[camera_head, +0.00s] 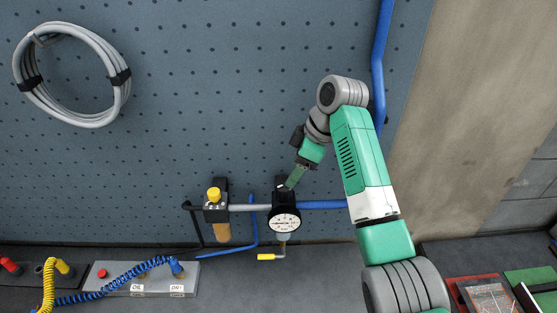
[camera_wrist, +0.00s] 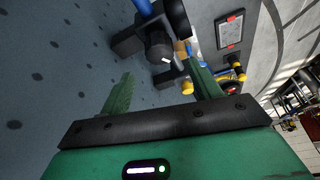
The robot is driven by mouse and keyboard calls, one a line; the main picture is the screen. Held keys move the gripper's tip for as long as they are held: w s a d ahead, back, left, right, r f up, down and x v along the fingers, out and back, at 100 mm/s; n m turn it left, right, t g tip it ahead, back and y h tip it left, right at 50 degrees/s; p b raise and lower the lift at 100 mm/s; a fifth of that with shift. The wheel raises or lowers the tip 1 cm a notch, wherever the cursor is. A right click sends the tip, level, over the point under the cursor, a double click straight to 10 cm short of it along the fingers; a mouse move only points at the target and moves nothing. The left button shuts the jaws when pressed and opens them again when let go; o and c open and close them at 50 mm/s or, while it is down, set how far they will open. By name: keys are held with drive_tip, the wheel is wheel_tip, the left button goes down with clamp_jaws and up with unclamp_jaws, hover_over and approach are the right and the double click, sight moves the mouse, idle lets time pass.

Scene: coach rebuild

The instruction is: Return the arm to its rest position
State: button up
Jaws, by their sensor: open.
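My gripper (camera_head: 292,180) is at the end of my green and grey arm, close to the top of the pressure gauge unit in the head view. In the wrist view its two green fingers (camera_wrist: 160,90) are spread apart with nothing between their tips. The black regulator body (camera_wrist: 158,45) with its knob lies just beyond the fingers. The round gauge (camera_head: 285,222) has a white dial and hangs on the pipe line below my gripper. I cannot tell whether a finger touches the unit.
A yellow-capped filter (camera_head: 215,207) stands left of the gauge. A yellow-handled valve (camera_head: 268,257) hangs below. A blue pipe (camera_head: 380,60) runs up behind my arm. A coiled grey cable (camera_head: 72,75) hangs on the pegboard (camera_head: 200,110). A grey box (camera_head: 150,278) with blue coiled hose sits lower left.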

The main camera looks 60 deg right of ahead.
idle(0.3)
drive_tip(key=w+a+r+t+h+p, duration=0.15)
drive_tip(key=w+a+r+t, duration=0.35)
drive_tip(key=w+a, duration=0.55)
drive_tip(key=w+a+r+t+h+p, duration=0.1)
drive_tip(key=w+a+r+t+h, duration=0.1)
drive_tip(key=w+a+r, duration=0.65)
drive_tip(key=s+a+r+m+t+p, duration=0.1)
drive_tip(key=s+a+r+t, duration=0.15)
drive_tip(key=a+r, duration=0.45)
drive_tip(key=s+a+r+t+y, duration=0.1)
drive_tip(key=a+r+t, duration=0.25)
drive_tip(key=a, duration=0.65)
drive_tip(key=s+a+r+m+t+p, duration=0.1)
drive_tip(key=s+a+r+t, duration=0.15)
drive_tip(key=a+r, duration=0.45)
drive_tip(key=s+a+r+t+y, duration=0.1)
drive_tip(key=s+a+r+t, duration=0.1)
drive_tip(key=s+a+r, duration=0.1)
drive_tip(key=s+a+r+m+t, duration=0.1)
drive_tip(key=s+a+r+t, duration=0.2)
drive_tip(key=s+a, duration=0.3)
drive_tip(key=shift+s+a+y, duration=0.2)
drive_tip(key=shift+s+y, duration=0.15)
drive_tip(key=shift+s, duration=0.85)
drive_tip(key=shift+d, duration=0.1)
